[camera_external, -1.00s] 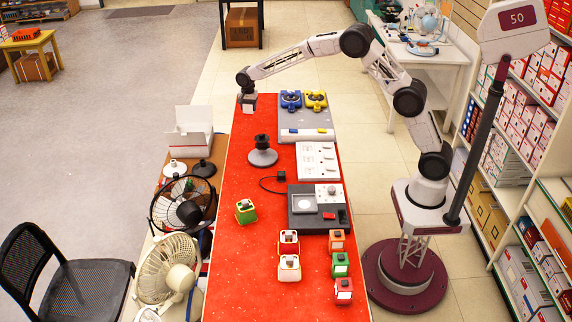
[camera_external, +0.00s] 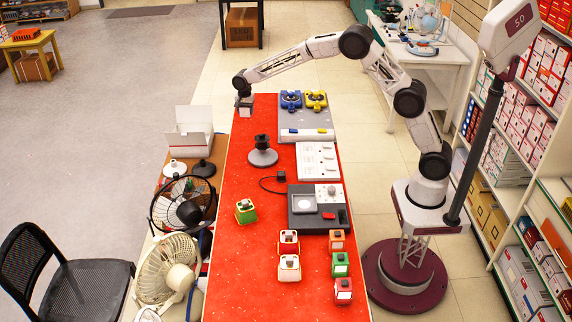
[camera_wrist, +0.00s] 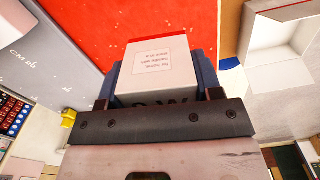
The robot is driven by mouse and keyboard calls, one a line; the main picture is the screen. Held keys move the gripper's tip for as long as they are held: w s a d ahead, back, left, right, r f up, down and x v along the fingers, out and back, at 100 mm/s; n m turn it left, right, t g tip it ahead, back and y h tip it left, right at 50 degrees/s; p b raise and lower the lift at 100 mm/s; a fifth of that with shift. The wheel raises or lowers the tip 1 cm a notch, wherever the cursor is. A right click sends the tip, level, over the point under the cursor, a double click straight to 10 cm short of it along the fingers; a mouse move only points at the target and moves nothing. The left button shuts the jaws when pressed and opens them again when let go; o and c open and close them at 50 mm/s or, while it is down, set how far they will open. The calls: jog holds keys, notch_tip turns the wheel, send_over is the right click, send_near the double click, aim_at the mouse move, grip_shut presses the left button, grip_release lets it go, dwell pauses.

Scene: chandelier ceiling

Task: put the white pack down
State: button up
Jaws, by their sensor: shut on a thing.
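The white pack (camera_wrist: 155,68) shows in the wrist view as a pale box with a printed label on its face and a red strip along its far edge. My gripper (camera_wrist: 160,88) is shut on it, with a dark finger against each side. In the external view my gripper (camera_external: 244,106) hangs at the far left corner of the red table (camera_external: 228,270). The pack is too small there to make out clearly. I cannot tell whether it touches the table.
A grey board with blue (camera_external: 290,99) and yellow (camera_external: 316,99) devices lies right of my gripper. A round-based stand (camera_external: 263,157) is nearer the camera. An open white box (camera_external: 190,140) sits left of the table. Small coloured blocks stand at the near end.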

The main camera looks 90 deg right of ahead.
jog(key=w+a+n, duration=0.3)
jog(key=a, duration=1.2)
jog(key=w+a+n, duration=0.2)
jog(key=w+a, duration=0.2)
jog(key=a, duration=1)
jog(key=s+a+n, duration=0.2)
jog(key=a+n, duration=0.3)
jog(key=a, duration=2.3)
jog(key=s+a+n, duration=0.3)
jog(key=s+a, duration=0.5)
jog(key=a, duration=0.8)
jog(key=s+a+n, duration=0.3)
jog(key=s+a, duration=0.6)
jog(key=a, duration=0.7)
jog(key=s+a+n, duration=0.3)
jog(key=s+a, duration=0.6)
jog(key=a, duration=0.7)
jog(key=shift+a+r+n, duration=0.15)
jog(key=shift+a+n, duration=0.05)
jog(key=shift+n, duration=0.1)
jog(key=shift+f, duration=3.1)
jog(key=shift+f, duration=0.1)
